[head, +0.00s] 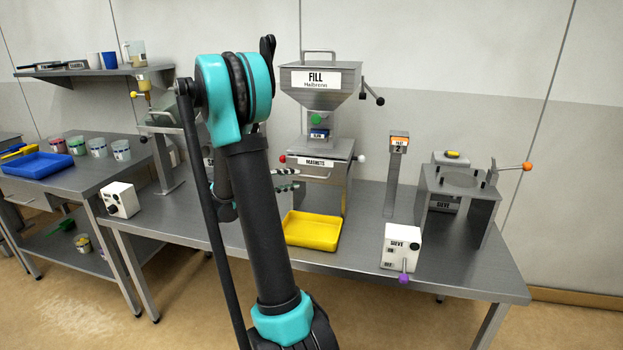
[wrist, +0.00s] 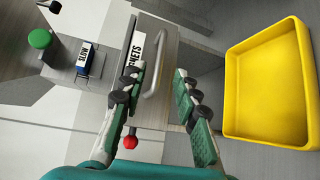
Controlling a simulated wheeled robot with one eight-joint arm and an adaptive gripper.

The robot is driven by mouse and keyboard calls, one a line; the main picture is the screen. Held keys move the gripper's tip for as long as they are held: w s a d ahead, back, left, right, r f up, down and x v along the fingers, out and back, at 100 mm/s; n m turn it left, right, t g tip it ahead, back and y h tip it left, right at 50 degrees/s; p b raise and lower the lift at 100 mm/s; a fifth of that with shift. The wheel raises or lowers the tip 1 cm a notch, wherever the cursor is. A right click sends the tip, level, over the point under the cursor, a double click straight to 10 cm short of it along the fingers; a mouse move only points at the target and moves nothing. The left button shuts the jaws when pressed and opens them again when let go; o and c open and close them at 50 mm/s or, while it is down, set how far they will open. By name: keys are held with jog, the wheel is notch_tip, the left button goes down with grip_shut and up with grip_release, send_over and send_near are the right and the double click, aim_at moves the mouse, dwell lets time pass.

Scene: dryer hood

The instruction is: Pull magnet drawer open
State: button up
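The magnet drawer (head: 322,163) is a grey metal front labelled MAGNETS, below the FILL hopper on the bench. It looks closed. Its bar handle (wrist: 153,75) shows in the wrist view, where the drawer front (wrist: 168,45) has its label partly covered by a finger. My gripper (wrist: 161,70) is open, with one fingertip on each side of the handle's middle in the picture. I cannot tell whether the pads touch the handle. In the head view my gripper (head: 297,179) is at the drawer's left front, partly hidden by my arm.
A yellow tray (head: 312,230) lies on the bench below the drawer. A red knob (head: 282,159) and a white knob (head: 362,158) flank the drawer housing. The FILL hopper (head: 318,85) stands above. A SIEVE control box (head: 401,247) stands at the right front.

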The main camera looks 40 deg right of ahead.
aim_at(310, 177)
jog(key=d, duration=0.5)
jog(key=d+f, duration=0.1)
jog(key=d, duration=0.2)
jog(key=shift+s+d, duration=0.15)
jog(key=shift+s, duration=0.25)
jog(key=shift+c, duration=0.6)
grip_shut()
